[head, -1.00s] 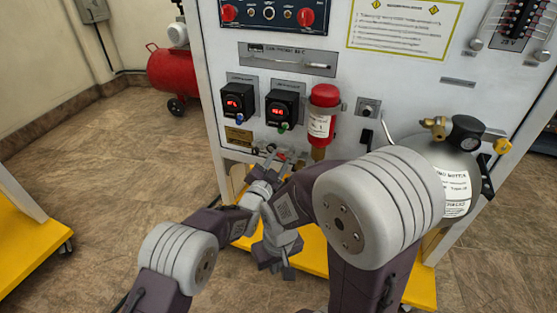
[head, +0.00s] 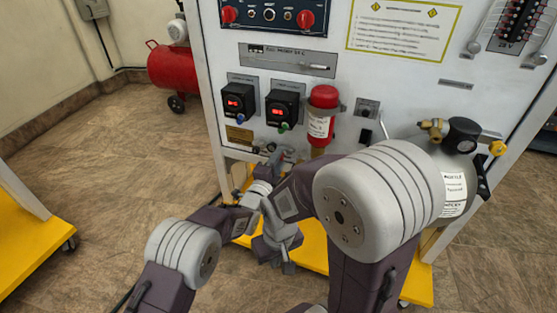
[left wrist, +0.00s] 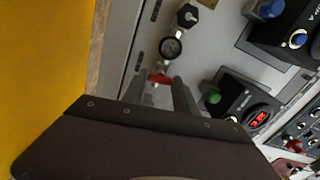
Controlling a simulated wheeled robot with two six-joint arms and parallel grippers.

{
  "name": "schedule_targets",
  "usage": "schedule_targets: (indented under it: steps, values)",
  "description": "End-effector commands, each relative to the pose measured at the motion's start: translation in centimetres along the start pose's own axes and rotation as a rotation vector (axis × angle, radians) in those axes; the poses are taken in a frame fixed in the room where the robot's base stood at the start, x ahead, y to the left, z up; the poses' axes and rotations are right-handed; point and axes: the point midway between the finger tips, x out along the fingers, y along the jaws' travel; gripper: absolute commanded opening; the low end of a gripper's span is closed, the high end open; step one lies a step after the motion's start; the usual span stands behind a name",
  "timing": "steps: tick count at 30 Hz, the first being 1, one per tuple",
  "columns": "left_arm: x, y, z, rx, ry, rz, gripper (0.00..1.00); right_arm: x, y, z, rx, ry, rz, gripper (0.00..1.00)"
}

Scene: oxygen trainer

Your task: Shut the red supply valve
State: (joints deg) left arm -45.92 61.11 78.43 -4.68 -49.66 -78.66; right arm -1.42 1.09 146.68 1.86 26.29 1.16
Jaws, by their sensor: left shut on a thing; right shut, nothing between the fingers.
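The red supply valve's handle (left wrist: 160,79) shows in the left wrist view, on small metal fittings on the panel below a round pressure gauge (left wrist: 171,47). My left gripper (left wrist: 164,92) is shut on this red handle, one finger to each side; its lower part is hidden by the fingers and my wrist. In the head view my left gripper (head: 277,157) is at the panel's lower edge, below the two black display boxes, and the valve is mostly hidden there. My right gripper (head: 288,267) is lower down, shut and empty, above the yellow base.
A red cylinder (head: 322,112) is clamped to the panel right of the black display boxes (head: 282,106). A grey gas bottle (head: 453,172) with a gauge stands at the right. A red compressor tank (head: 172,70) is on the floor behind.

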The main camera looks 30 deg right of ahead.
Motion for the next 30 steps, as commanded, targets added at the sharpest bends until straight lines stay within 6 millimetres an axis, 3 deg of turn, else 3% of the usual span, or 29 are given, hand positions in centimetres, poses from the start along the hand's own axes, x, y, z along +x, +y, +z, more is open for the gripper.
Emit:
schedule_targets:
  steps: [10, 27, 28, 30]
  values:
    - [-0.03, 0.15, -0.08, 0.135, 0.002, 0.003, 0.00, -0.19, 0.00, -0.02, 0.000, 0.000, 0.000, 0.00]
    - [-0.04, 0.22, -0.09, 0.163, 0.002, 0.004, 0.00, -0.21, 0.00, -0.02, 0.000, 0.000, 0.000, 0.00]
    - [-0.04, 0.22, -0.09, 0.163, 0.002, 0.004, 0.40, -0.21, 0.00, -0.02, 0.000, 0.000, 0.000, 0.00]
    - [-0.04, 0.20, -0.08, 0.162, 0.002, 0.004, 0.56, -0.21, 0.00, -0.02, 0.000, 0.000, 0.000, 0.00]
